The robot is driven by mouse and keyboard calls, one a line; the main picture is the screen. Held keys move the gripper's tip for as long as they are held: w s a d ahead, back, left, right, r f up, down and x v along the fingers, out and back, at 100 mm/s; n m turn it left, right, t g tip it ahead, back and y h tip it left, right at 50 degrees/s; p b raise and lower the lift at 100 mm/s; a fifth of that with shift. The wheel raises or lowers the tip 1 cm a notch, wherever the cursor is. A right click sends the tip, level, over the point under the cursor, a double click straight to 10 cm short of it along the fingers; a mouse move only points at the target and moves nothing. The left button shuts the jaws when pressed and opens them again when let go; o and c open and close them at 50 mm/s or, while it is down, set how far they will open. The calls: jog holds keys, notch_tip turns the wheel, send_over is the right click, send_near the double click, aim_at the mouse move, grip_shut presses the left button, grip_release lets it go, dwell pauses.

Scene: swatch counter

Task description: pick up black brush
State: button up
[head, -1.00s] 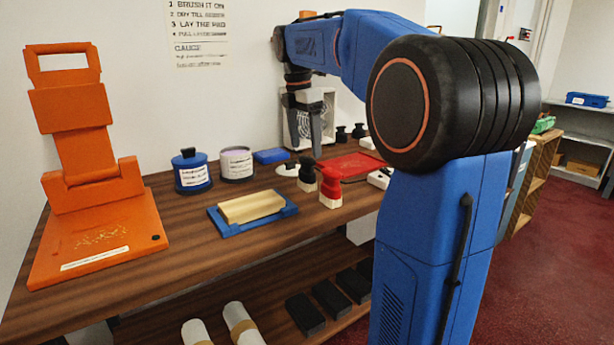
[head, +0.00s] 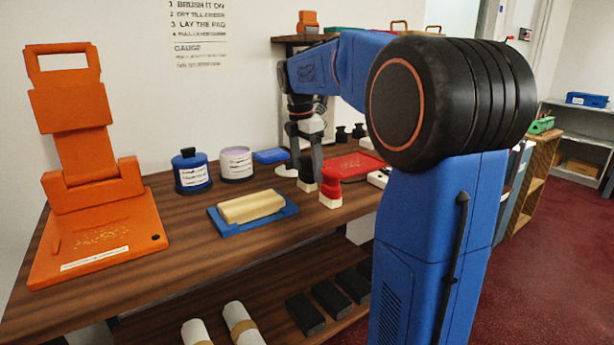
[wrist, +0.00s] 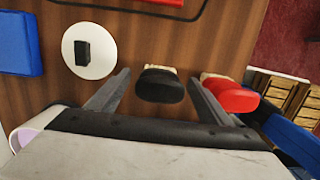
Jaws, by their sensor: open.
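The black brush (wrist: 160,86) has a black rounded top and a pale lower part. In the wrist view it lies between the two open fingers of my gripper (wrist: 160,78), with a gap on each side. In the head view the black brush (head: 306,186) is partly hidden by my gripper (head: 307,168), whose fingers are at its top. The red brush (wrist: 235,96) stands just right of the right finger; it also shows in the head view (head: 331,186).
A white disc with a black knob (wrist: 89,52) lies left of the left finger. A blue block (wrist: 18,44) is farther left. A red mat (head: 352,164) lies behind the brushes. A blue tray (head: 222,229) holds a tan pad.

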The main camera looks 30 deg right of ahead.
jog(key=c, duration=1.1)
jog(key=shift+r, duration=0.1)
notch_tip(320, 180, up, 10)
jog(key=shift+f, duration=0.1)
jog(key=shift+o, duration=1.4)
jog(key=shift+c, duration=1)
